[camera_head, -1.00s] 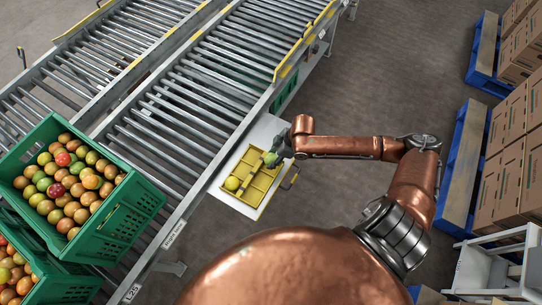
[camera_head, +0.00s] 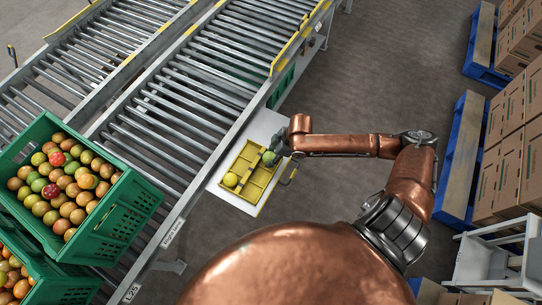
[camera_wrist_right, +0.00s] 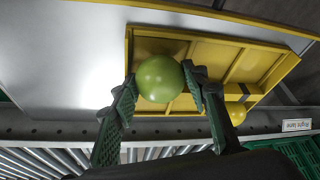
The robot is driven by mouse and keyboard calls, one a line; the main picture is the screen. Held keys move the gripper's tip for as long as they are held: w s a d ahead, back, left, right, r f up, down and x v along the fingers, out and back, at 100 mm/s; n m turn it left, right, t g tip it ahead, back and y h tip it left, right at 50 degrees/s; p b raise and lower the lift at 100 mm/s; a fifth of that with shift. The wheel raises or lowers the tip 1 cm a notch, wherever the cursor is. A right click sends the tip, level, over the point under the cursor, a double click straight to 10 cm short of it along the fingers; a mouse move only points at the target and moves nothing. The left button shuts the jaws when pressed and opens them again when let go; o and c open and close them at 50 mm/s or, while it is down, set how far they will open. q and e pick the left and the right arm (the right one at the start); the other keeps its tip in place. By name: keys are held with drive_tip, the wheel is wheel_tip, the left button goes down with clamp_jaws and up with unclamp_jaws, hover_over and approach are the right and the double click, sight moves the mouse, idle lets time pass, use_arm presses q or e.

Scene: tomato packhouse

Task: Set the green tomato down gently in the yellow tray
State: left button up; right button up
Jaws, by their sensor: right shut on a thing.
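My right gripper (camera_head: 271,154) is shut on the green tomato (camera_head: 268,157) over the far right part of the yellow tray (camera_head: 246,192). In the right wrist view the round green tomato (camera_wrist_right: 160,79) sits between the two dark fingers, in front of the divided yellow tray (camera_wrist_right: 262,66). I cannot tell whether the tomato touches the tray floor. A yellow tomato (camera_head: 231,180) lies in the near left part of the tray; it also shows in the right wrist view (camera_wrist_right: 236,111). My left gripper is not in view.
The tray rests on a pale board (camera_head: 240,202) beside the roller conveyor (camera_head: 190,105). Green crates (camera_head: 118,225) of mixed tomatoes stand at the left. Cartons (camera_head: 508,165) on blue pallets (camera_head: 463,160) line the right side. Grey floor is clear beyond my right arm.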

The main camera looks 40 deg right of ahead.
drive_tip(key=shift+f, duration=0.5)
idle(0.4)
drive_tip(key=o, duration=0.9)
drive_tip(key=shift+c, duration=0.5)
drive_tip(key=shift+c, duration=1.2)
